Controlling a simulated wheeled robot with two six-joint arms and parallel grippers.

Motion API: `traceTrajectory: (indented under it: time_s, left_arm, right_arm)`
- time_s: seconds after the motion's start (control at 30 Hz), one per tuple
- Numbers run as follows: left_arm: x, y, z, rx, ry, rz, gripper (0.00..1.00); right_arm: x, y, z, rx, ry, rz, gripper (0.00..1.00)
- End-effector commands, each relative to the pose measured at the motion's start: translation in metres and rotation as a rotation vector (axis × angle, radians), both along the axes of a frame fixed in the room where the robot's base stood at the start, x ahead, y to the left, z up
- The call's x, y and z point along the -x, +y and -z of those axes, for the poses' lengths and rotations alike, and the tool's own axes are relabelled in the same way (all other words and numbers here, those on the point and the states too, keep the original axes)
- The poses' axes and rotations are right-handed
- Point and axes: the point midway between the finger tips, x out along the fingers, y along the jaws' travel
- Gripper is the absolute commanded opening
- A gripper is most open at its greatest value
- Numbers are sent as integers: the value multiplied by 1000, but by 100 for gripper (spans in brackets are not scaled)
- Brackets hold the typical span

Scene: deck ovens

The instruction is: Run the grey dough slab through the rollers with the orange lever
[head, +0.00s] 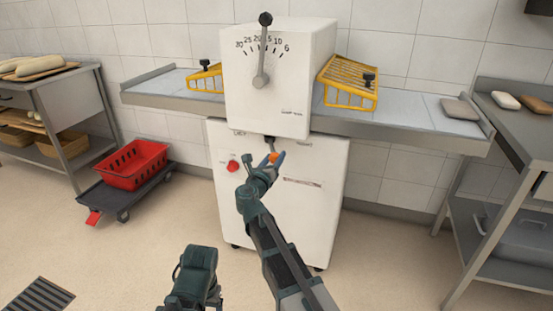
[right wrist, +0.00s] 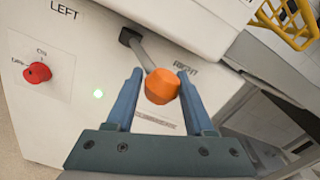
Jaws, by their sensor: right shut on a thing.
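The grey dough slab (head: 460,108) lies flat at the right end of the sheeter's belt table, well to the right of the rollers' housing. The orange lever (head: 273,157) sticks out from the front of the white machine, under its upper box. In the right wrist view, the lever's orange knob (right wrist: 161,87) sits between the fingers, with its grey shaft running up to a dark socket between the words LEFT and RIGHT. My right gripper (head: 269,165) is shut on this knob. My left gripper is not clearly seen; only a part of my left arm shows at the bottom.
The white dough sheeter (head: 280,75) has a dial with a black-knobbed handle and yellow guards (head: 349,82) on both sides. A red crate (head: 133,166) stands left; a steel table (head: 520,125) stands right.

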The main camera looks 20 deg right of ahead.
Motion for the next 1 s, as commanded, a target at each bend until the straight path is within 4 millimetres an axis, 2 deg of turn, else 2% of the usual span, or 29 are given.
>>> traceTrajectory:
  time_s: [0.5, 0.73, 1.0]
  left_arm:
    - [0, 0, 0, 0, 0, 0, 78]
    - [0, 0, 0, 0, 0, 0, 78]
    - [0, 0, 0, 0, 0, 0, 78]
  right_arm:
    - [-17, 44, -1, 1, -2, 338, 0]
    - [-21, 54, -1, 2, -3, 434, 0]
    - [-21, 56, -1, 2, -3, 476, 0]
